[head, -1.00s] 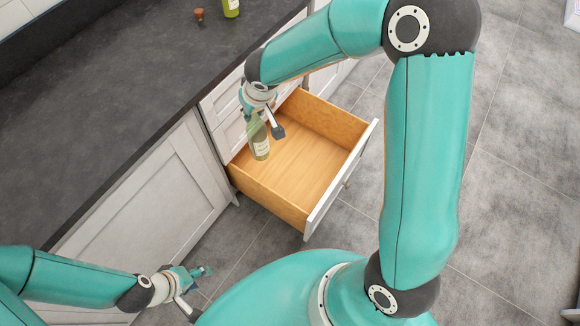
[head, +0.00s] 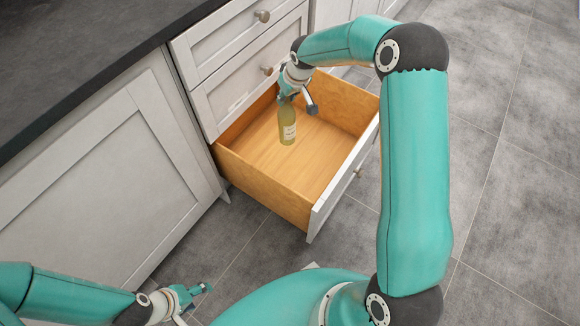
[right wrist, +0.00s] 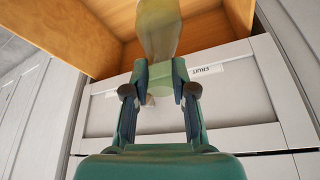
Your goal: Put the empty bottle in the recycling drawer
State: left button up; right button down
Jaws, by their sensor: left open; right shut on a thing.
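The green-yellow bottle (head: 288,126) with a pale label hangs nearly upright, neck up, in my right gripper (head: 297,97). It is over the floor of the open wooden drawer (head: 255,186), towards the cabinet side. I cannot tell whether its base touches the drawer floor. In the right wrist view, the fingers of my right gripper (right wrist: 160,84) are shut around the bottle (right wrist: 158,28), which stretches away towards the drawer's wood (right wrist: 60,32). My left gripper (head: 196,297) is open and empty at the lower left, well away from the drawer.
Shut white drawers with round knobs (head: 263,16) stand above the open one. A white panelled cabinet door (head: 95,185) and dark countertop (head: 75,75) lie to the left. A small label (right wrist: 207,70) is on a cabinet front. Grey tiled floor (head: 500,220) is clear on the right.

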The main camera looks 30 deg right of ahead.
pick_arm(q)
notch_tip(320, 180, down, 11)
jog(key=b, duration=0.8)
jog(key=shift+r, duration=0.15)
pick_arm(e)
jog(key=d+f, duration=0.2)
jog(key=f, duration=1.1)
jog(key=w+d+f, duration=0.1)
jog(key=d+f, duration=0.1)
jog(key=f, duration=1.2)
jog(key=shift+f+b, duration=0.2)
jog(key=shift+b, duration=0.2)
jog(key=c, duration=0.9)
grip_release()
jog(key=shift+c, duration=0.2)
jog(key=shift+r, duration=0.15)
